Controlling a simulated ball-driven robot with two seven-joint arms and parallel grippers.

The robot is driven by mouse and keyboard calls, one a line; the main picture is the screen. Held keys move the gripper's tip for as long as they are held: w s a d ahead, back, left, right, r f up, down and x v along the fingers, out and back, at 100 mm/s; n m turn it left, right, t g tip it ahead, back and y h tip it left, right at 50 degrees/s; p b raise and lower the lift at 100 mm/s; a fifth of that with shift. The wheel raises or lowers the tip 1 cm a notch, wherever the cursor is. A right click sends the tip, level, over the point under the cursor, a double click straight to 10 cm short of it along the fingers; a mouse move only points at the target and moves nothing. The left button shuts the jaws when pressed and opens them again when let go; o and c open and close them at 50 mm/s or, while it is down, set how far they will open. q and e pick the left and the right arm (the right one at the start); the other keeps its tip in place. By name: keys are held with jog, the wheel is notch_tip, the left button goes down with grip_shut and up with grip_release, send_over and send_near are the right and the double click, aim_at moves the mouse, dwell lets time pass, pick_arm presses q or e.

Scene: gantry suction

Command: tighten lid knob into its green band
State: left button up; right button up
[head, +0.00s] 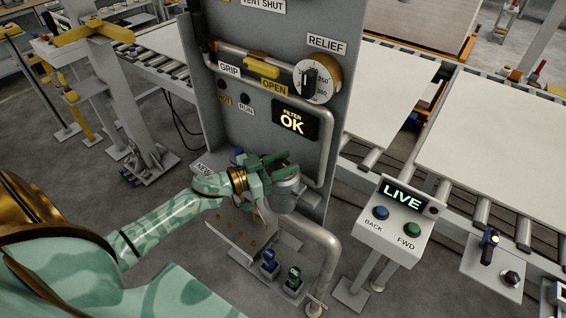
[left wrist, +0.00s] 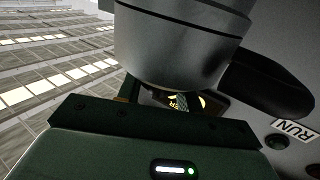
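A grey round housing (head: 287,187) stands at the lower front of the panel, under the lit FILTER OK display (head: 292,120). My left gripper (head: 277,168) is at the top of this housing, with its dark fingers over or against it. The left wrist view shows a large grey rounded body (left wrist: 185,45) close above the gripper's dark edge, and a black rounded piece (left wrist: 265,85) to its right. I cannot tell whether that piece is the lid knob. The lid knob's grip and the green band are not clearly visible. Whether the fingers are closed is hidden.
A grey pipe (head: 325,255) bends down right of the housing. A LIVE button box (head: 400,212) and roller conveyors with pale sheets (head: 500,150) are right.

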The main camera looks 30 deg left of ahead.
pick_arm(q)
jog(key=c, duration=0.4)
jog(key=shift+m+g+h, duration=0.5)
jog(key=shift+m+h, duration=0.1)
jog(key=shift+h, duration=0.1)
jog(key=m+g+h+b, duration=0.3)
jog(key=shift+f+g+h+b, duration=0.25)
jog(key=shift+g+h+b, duration=0.05)
jog(key=shift+r+m+g+h, duration=0.2)
jog(key=shift+m+g+h, duration=0.1)
jog(key=shift+m+g, duration=0.2)
jog(key=o, duration=1)
